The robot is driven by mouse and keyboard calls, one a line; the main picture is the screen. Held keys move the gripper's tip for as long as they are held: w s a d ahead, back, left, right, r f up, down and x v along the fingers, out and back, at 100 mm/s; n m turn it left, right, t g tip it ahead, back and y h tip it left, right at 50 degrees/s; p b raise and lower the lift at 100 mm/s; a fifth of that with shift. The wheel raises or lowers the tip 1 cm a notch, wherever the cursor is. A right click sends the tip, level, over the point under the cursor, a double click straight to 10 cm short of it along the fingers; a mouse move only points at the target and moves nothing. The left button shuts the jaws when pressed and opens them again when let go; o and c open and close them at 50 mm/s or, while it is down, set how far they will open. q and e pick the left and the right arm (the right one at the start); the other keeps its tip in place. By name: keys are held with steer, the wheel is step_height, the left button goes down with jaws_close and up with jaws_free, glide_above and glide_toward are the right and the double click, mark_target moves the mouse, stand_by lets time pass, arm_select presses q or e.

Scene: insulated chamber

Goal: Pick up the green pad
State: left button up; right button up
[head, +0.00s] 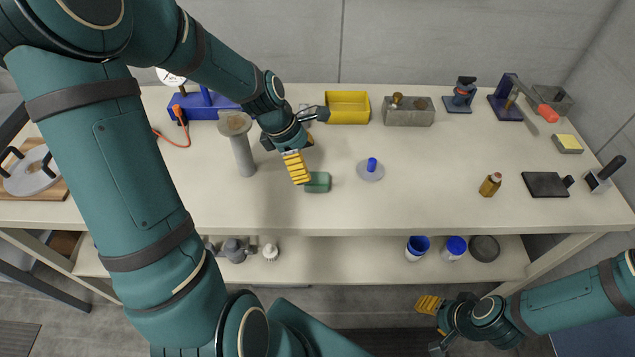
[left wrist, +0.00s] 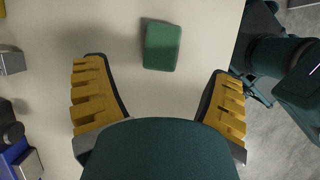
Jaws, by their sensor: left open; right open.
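The green pad (head: 318,182) is a small rounded block lying on the pale workbench top (head: 430,200), near its front edge. My left gripper (head: 297,166) is above the bench, just left of the pad in the head view, and partly overlaps its left end. In the left wrist view the pad (left wrist: 162,46) lies beyond the two yellow fingers of my left gripper (left wrist: 158,90), which is open and empty; the pad is apart from both fingers. My right gripper (head: 432,322) is low in front of the bench, open, well away from the pad.
A grey pedestal (head: 243,155) stands left of my left gripper. A yellow bin (head: 347,107) and a grey box (head: 408,112) stand behind. A grey disc with a blue knob (head: 370,170) lies to the right. The bench between the disc and the brown bottle (head: 490,185) is clear.

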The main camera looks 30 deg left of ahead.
mark_target(317, 178)
arm_select(q)
steer(key=shift+x, duration=1)
steer(key=shift+b+x, duration=1.05)
steer(key=shift+x, duration=1.7)
steer(key=shift+s+d, duration=0.1)
steer(key=shift+d, duration=0.05)
steer(key=shift+r, duration=0.1)
steer(key=c, duration=1.1)
